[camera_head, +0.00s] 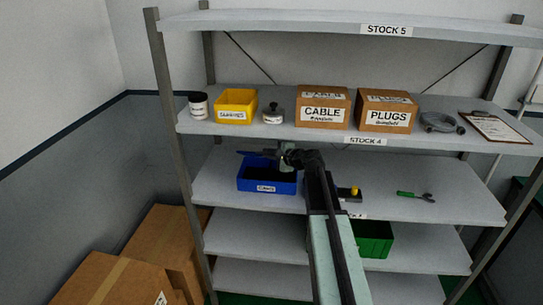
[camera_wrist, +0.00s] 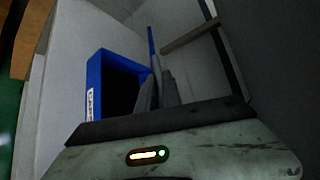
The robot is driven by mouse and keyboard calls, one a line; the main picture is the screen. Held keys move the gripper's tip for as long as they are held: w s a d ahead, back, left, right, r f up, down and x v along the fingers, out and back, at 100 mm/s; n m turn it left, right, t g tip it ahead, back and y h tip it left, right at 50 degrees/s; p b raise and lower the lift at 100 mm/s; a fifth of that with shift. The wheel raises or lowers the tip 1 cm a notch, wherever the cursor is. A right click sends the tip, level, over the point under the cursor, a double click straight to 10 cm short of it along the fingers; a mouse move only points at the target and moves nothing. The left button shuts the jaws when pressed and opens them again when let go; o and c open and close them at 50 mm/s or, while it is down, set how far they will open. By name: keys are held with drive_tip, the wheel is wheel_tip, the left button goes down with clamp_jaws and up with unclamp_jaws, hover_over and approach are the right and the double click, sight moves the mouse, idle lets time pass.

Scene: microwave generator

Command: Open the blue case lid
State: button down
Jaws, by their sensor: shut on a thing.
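The blue case (camera_head: 267,184) sits on the shelf below the STOCK 4 board, its labelled front facing out. Its dark inside shows from above. In the wrist view the case (camera_wrist: 95,75) is left of the fingers, with its dark opening visible. A thin blue lid (camera_head: 246,153) shows as a strip above the case's back left, left of my gripper (camera_head: 285,158). In the wrist view the lid (camera_wrist: 151,42) is a narrow strip, seen edge-on, at the tips of my gripper (camera_wrist: 158,78). My gripper is shut on it. The gripper hides part of the lid and case.
A black item with a yellow part (camera_head: 350,193) and a green-handled tool (camera_head: 415,196) lie right on the same shelf. A green bin (camera_head: 373,238) is below. The STOCK 4 shelf above holds a yellow bin (camera_head: 236,105) and boxes (camera_head: 322,107).

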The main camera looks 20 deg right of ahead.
drive_tip(key=shift+w+r, duration=0.2)
drive_tip(key=shift+r, duration=0.05)
drive_tip(key=c, duration=1.5)
unclamp_jaws()
drive_tip(key=p+v, duration=0.2)
drive_tip(key=v, duration=0.6)
drive_tip(key=shift+p, duration=0.3)
